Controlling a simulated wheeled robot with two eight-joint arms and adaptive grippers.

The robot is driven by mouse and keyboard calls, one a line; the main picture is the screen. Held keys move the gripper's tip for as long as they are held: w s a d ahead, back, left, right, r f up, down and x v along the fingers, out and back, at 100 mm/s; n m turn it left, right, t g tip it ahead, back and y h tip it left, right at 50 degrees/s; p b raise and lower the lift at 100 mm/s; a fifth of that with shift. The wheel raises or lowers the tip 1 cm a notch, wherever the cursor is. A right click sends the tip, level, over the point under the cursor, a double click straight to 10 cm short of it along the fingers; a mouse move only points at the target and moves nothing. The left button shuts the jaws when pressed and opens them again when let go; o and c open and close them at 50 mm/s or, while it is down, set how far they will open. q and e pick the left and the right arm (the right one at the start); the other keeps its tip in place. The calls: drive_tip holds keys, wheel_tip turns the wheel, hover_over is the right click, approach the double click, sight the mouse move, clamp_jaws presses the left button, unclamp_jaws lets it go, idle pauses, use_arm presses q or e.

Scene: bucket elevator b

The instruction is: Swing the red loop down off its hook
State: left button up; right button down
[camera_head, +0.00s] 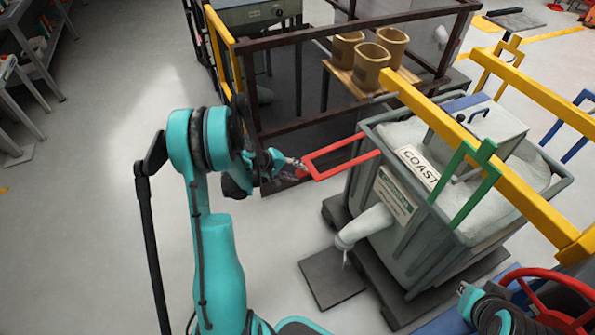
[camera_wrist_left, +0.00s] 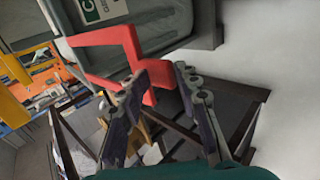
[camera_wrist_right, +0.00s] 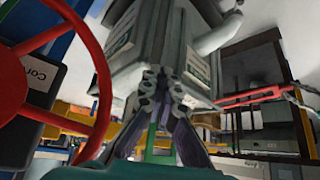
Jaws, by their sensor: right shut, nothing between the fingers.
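The red loop (camera_head: 345,142) is a squared frame that sticks out level from the left side of the grey bin (camera_head: 365,160). It also shows in the left wrist view (camera_wrist_left: 100,38) and the right wrist view (camera_wrist_right: 250,97). My left gripper (camera_head: 300,164) is at the loop's outer end. In the left wrist view its fingertips (camera_wrist_left: 171,68) are apart, with the red bar at and behind them; I cannot tell whether they touch it. My right gripper (camera_wrist_right: 158,73) is shut and empty, away from the loop. I cannot make out the hook.
A red handwheel (camera_head: 550,285) is by my right arm. A green frame (camera_head: 478,165) and yellow beams (camera_head: 440,120) stand at the bin. A dark metal frame (camera_head: 290,125) with tan buckets (camera_head: 370,66) stands behind. Floor at left is clear.

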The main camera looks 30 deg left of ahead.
use_arm(q)
drive_tip(key=shift+w+d, duration=0.1)
drive_tip(key=shift+w, duration=0.05)
drive_tip(key=shift+r, duration=0.2)
drive_tip(key=v, duration=1.1)
drive_tip(key=shift+s+r, duration=0.2)
drive_tip(key=shift+s, duration=0.2)
drive_tip(key=s+d+r+m+y, duration=0.1)
drive_tip(key=s+d+r+m, duration=0.2)
drive_tip(key=d, duration=0.4)
drive_tip(key=s+d+r+m+y, duration=0.2)
drive_tip(key=s+d+r+m, duration=0.1)
drive_tip(key=s+d, duration=0.3)
drive_tip(key=s+d+r+m+y, duration=0.2)
drive_tip(key=s+d+m, duration=0.3)
drive_tip(key=d, duration=0.5)
drive_tip(key=shift+s+d+r, duration=0.2)
drive_tip(key=shift+s+r, duration=0.05)
drive_tip(key=shift+r, duration=0.6)
